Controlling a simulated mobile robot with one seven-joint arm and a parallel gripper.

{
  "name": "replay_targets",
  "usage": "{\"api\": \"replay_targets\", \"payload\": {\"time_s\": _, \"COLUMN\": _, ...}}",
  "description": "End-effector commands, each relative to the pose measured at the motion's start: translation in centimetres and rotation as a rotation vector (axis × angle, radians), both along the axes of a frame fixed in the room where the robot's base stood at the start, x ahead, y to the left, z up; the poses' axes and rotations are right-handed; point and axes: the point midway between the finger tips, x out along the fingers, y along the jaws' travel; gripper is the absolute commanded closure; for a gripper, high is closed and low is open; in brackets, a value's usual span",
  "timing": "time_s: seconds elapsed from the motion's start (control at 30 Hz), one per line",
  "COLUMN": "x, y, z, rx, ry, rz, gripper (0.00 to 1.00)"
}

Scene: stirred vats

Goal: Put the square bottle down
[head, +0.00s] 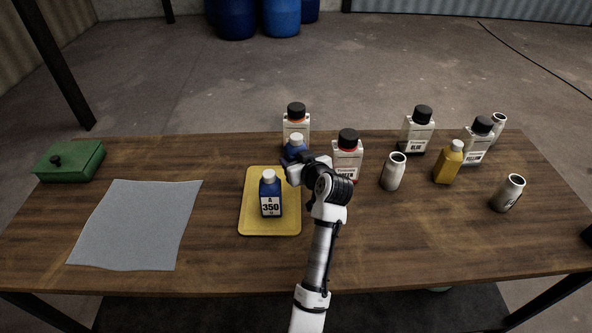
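A blue square-sided bottle (270,203) with a white cap and a label reading "A 350" stands upright on a yellow tray (248,222). A second blue bottle (293,153) with a white cap is just behind my gripper (291,170), its lower part hidden. My gripper is right of and slightly beyond the labelled blue bottle, near the tray's back right corner. My own wrist hides the fingers, so I cannot tell whether they are open or hold the second blue bottle.
White bottles with black caps (296,124) (347,162) (416,132) (477,145), a yellow bottle (448,166) and metal cups (393,173) (508,194) stand at the back and right. A grey cloth (138,225) and green box (72,162) lie left. The front right of the table (420,245) is clear.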

Motion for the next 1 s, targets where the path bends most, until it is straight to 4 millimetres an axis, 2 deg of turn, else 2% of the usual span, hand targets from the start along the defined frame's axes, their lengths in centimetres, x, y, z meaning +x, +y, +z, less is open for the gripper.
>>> {"api": "replay_targets", "payload": {"time_s": 0.4, "x": 0.0, "y": 0.0, "z": -4.5, "rx": 0.002, "ry": -0.001, "rz": 0.0, "gripper": 0.83}}
{"api": "replay_targets", "payload": {"time_s": 0.77, "x": 0.0, "y": 0.0, "z": -5.0, "rx": 0.001, "ry": -0.003, "rz": -0.001, "gripper": 0.83}}
{"api": "replay_targets", "payload": {"time_s": 0.8, "x": 0.0, "y": 0.0, "z": -5.0, "rx": 0.0, "ry": -0.001, "rz": 0.0, "gripper": 0.47}}
{"api": "replay_targets", "payload": {"time_s": 0.93, "x": 0.0, "y": 0.0, "z": -5.0, "rx": 0.0, "ry": 0.0, "rz": 0.0, "gripper": 0.3}}
{"api": "replay_targets", "payload": {"time_s": 1.0, "x": 0.0, "y": 0.0, "z": -5.0, "rx": 0.0, "ry": 0.0, "rz": 0.0, "gripper": 0.27}}
